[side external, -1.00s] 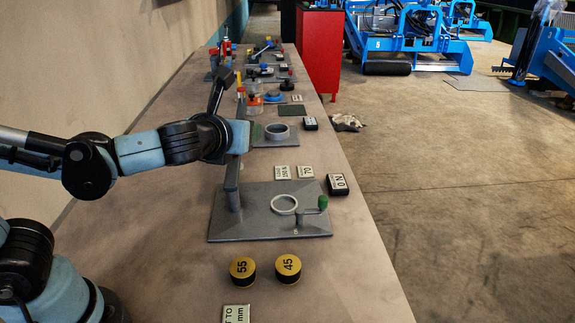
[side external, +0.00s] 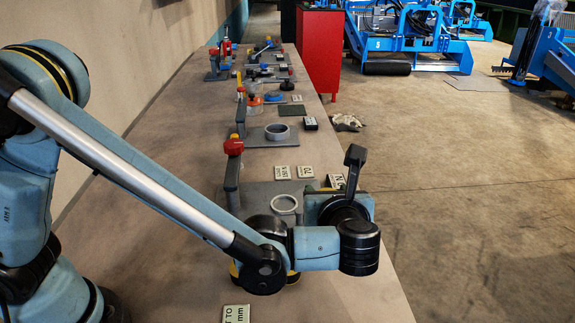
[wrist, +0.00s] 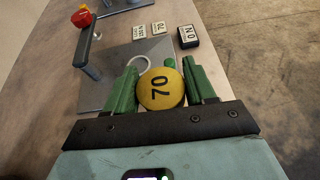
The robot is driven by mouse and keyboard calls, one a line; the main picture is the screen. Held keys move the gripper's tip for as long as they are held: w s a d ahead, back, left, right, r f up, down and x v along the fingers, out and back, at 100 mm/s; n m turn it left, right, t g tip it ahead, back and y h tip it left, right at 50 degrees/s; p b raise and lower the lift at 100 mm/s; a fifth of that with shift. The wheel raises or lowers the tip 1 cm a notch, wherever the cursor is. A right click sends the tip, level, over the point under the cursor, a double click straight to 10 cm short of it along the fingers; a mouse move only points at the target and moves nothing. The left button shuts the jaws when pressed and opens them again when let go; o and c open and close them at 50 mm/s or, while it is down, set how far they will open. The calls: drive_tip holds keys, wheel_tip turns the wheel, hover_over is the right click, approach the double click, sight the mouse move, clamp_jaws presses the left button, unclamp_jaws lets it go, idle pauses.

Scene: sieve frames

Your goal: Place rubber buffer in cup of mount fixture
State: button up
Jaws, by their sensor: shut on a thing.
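My gripper (wrist: 159,67) is shut on a round yellow-faced rubber buffer marked 70 (wrist: 161,89), held between green fingers in the wrist view. In the side view the cup (side external: 285,204) shows left of my wrist, which hides the fingers and the held buffer.
Label tiles 70 (wrist: 158,30) and 150 N (wrist: 139,31) and a black 0 N display (wrist: 188,36) lie beyond the plate. Another fixture with a ring (side external: 277,132) stands farther along the bench.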

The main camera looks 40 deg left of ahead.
drive_tip(key=shift+n+y, duration=0.3)
drive_tip(key=shift+y, duration=0.1)
drive_tip(key=d+f, duration=0.1)
drive_tip(key=s+d+f, duration=0.1)
drive_tip(key=d+f, duration=0.1)
drive_tip(key=shift+s+d, duration=0.2)
drive_tip(key=shift+s, duration=0.05)
drive_tip(key=shift+f, duration=4.85)
drive_tip(key=shift+f, duration=0.2)
drive_tip(key=o, duration=1.1)
